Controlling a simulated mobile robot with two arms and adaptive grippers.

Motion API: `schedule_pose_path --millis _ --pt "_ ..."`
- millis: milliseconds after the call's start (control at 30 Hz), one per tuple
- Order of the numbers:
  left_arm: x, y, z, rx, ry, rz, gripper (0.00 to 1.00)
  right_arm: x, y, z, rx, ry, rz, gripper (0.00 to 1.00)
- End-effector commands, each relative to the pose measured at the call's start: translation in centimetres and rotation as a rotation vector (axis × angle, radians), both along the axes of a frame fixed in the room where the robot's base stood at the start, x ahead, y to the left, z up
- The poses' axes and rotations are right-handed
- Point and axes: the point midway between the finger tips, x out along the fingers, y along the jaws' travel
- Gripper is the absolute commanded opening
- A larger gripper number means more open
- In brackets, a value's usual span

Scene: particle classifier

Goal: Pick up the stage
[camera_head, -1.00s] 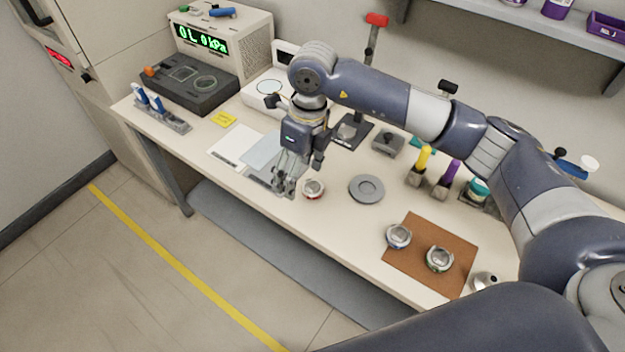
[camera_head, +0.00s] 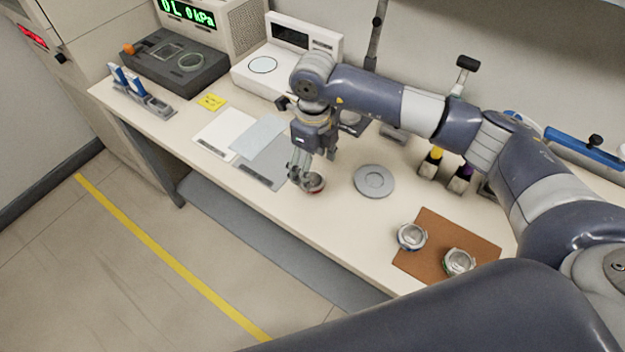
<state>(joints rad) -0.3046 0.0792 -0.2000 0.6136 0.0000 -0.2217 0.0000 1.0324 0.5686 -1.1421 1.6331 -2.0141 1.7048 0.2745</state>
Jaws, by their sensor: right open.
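A small round metal stage with a red band (camera_head: 316,184) sits on the bench near its front edge. My right gripper (camera_head: 303,178) points down at the stage's left side, with its fingers open. The fingers overlap part of the stage in the picture; I cannot tell whether they touch it. Two similar round metal pieces, one with a bluish band (camera_head: 411,237) and one with a green band (camera_head: 459,262), are on the brown mat (camera_head: 430,266) at the right. My left gripper is not in view.
A grey round plate (camera_head: 374,182) lies just right of the red-banded stage. Flat sheets (camera_head: 222,134) lie to the left. A white scale (camera_head: 263,66), a dark instrument (camera_head: 175,68) and a pen rack (camera_head: 150,103) stand behind. The front strip of bench is clear.

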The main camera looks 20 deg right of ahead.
Motion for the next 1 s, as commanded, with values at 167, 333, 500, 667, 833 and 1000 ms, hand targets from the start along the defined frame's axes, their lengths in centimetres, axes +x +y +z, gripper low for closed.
schedule_pose_path --millis 167,333,500,667,833,1000 --pt "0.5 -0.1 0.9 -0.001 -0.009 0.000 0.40 0.0 0.1 -1.5 -0.001 0.004 -0.001 0.73" --pt "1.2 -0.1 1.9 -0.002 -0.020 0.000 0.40 0.1 0.2 -4.1 0.002 0.003 -0.001 0.73" --pt "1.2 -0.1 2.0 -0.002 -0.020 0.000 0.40 0.1 0.2 -5.5 0.003 -0.001 0.000 0.73" --pt "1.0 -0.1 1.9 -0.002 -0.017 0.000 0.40 0.2 0.2 -5.5 0.003 -0.001 0.000 0.73" --pt "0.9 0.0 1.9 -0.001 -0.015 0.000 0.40 0.2 0.2 -5.5 0.003 -0.001 0.000 0.44" --pt "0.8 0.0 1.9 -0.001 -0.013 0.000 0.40 0.2 0.2 -5.5 0.003 -0.002 0.000 0.21"
